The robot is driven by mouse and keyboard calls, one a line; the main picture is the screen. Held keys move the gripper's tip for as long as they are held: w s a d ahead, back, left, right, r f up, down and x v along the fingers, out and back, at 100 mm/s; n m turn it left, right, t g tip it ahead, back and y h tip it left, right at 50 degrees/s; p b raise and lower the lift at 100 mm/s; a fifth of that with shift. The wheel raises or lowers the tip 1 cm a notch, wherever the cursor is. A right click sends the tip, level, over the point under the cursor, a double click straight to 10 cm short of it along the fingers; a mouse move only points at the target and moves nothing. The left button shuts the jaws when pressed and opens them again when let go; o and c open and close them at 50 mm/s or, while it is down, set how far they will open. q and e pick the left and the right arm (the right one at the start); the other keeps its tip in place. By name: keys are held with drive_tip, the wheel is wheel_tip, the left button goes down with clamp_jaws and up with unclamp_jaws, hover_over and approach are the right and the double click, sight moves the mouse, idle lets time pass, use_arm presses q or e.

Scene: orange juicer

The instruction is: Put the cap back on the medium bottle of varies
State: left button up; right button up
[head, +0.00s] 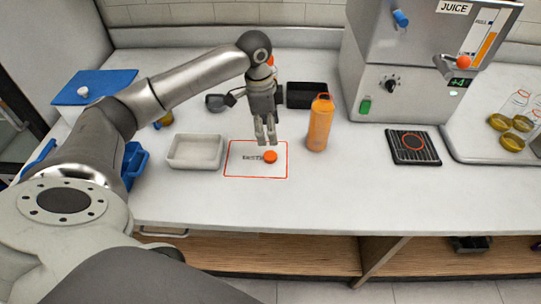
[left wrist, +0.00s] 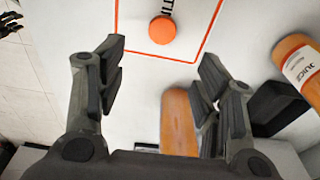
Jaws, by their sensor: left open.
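The orange cap (head: 270,156) lies on the red-outlined white mat (head: 238,171); it also shows ahead of my fingers in the left wrist view (left wrist: 162,30). My left gripper (head: 266,140) is open and points down above and just behind the cap, not touching it. Its two fingers (left wrist: 165,65) are spread and empty. An orange bottle (head: 320,125) stands upright right of the mat. I cannot tell which is the medium bottle.
A white tray (head: 170,152) sits left of the mat, and a black box (head: 312,86) stands behind. The juice machine (head: 380,60), with a black drip grate (head: 391,147) before it, is at the right. The counter front is clear.

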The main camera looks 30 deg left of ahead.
use_arm(q)
hover_over(270, 155)
wheel_tip(270, 155, down, 5)
drive_tip(key=shift+s+d+r, duration=0.1)
drive_tip(key=shift+s, duration=0.05)
drive_tip(key=f+p, duration=0.1)
drive_tip(key=f, duration=0.3)
drive_tip(key=shift+a+f, duration=0.2)
drive_tip(key=shift+f, duration=0.45)
drive_tip(key=c, duration=0.8)
